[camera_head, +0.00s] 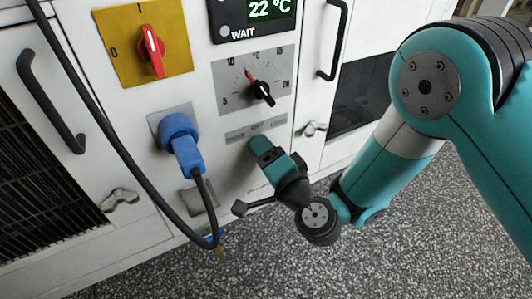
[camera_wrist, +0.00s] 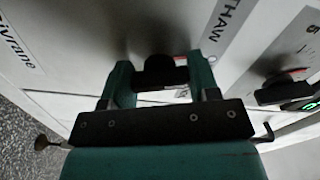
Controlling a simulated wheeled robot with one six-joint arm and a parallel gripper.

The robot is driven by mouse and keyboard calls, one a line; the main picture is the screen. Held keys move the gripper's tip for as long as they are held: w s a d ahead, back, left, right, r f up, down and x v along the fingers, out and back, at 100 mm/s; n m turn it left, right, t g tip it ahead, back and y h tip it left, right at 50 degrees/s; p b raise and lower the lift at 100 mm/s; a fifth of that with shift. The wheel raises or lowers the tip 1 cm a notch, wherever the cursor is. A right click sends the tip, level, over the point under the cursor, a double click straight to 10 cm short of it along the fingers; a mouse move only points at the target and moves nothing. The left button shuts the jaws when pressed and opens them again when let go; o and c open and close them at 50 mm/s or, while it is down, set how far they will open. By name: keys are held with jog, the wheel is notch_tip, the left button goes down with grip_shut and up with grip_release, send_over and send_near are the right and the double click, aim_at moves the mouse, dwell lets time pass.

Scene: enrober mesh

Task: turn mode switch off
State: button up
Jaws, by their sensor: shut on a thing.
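The mode switch (camera_wrist: 160,70) is a dark knob on the white panel, seen between my gripper's teal fingers in the wrist view. My gripper (camera_wrist: 160,83) is shut on it, with one finger on each side. In the head view my gripper (camera_head: 263,146) reaches the panel just below a grey label strip (camera_head: 256,131), whose middle word looks like OFF. There the gripper hides the switch. The strip's THAW end (camera_wrist: 227,24) shows in the wrist view. I cannot tell which position the switch points to.
Above is a black dial (camera_head: 261,90) with a temperature scale, below a display (camera_head: 257,10) reading 22 °C. A red switch on a yellow plate (camera_head: 128,62) and a blue plug (camera_head: 181,139) are to the left. A black cable (camera_head: 95,103) hangs there. Door handles (camera_head: 335,40) stick out.

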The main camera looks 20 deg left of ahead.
jog(key=shift+m, duration=1.9)
jog(key=shift+f, duration=0.1)
jog(key=o, duration=0.9)
